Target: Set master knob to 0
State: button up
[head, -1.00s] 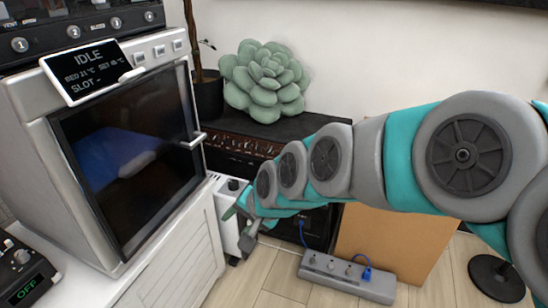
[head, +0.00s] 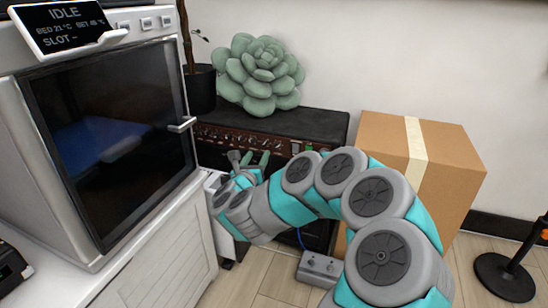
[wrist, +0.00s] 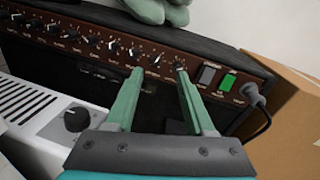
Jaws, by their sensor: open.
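A black amplifier (head: 310,124) stands against the wall, with a brown front panel. In the wrist view, a row of knobs with pale pointers runs along this panel (wrist: 70,30). The rightmost knob (wrist: 180,65) sits left of the switches, just beyond the right fingertip. The labels are too small to read, so I cannot tell which knob is the master or its setting. My gripper (wrist: 160,75) is open and empty, with its green fingers pointing at the right part of the row. In the head view my gripper (head: 256,158) is in front of the amplifier.
A white slatted unit with a dark dial (wrist: 76,119) is close at lower left. Grey and green switches (wrist: 227,82) and a plugged cable (wrist: 262,100) are at the panel's right. A cardboard box (head: 450,175) stands right, a printer cabinet (head: 110,130) left, a succulent (head: 258,75) on top.

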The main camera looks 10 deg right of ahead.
aim_at(276, 148)
jog(key=w+d+m, duration=0.1)
jog(key=w+d, duration=0.1)
jog(key=w+d+f+h, duration=0.1)
jog(key=w+d, duration=0.1)
jog(key=w+d+f+m+h, duration=0.1)
jog(key=w+d, duration=0.1)
jog(key=shift+w+d+m+g, duration=0.1)
jog(key=shift+d+m+g, duration=0.05)
jog(key=shift+m+g, duration=0.15)
grip_shut()
dwell(0.5)
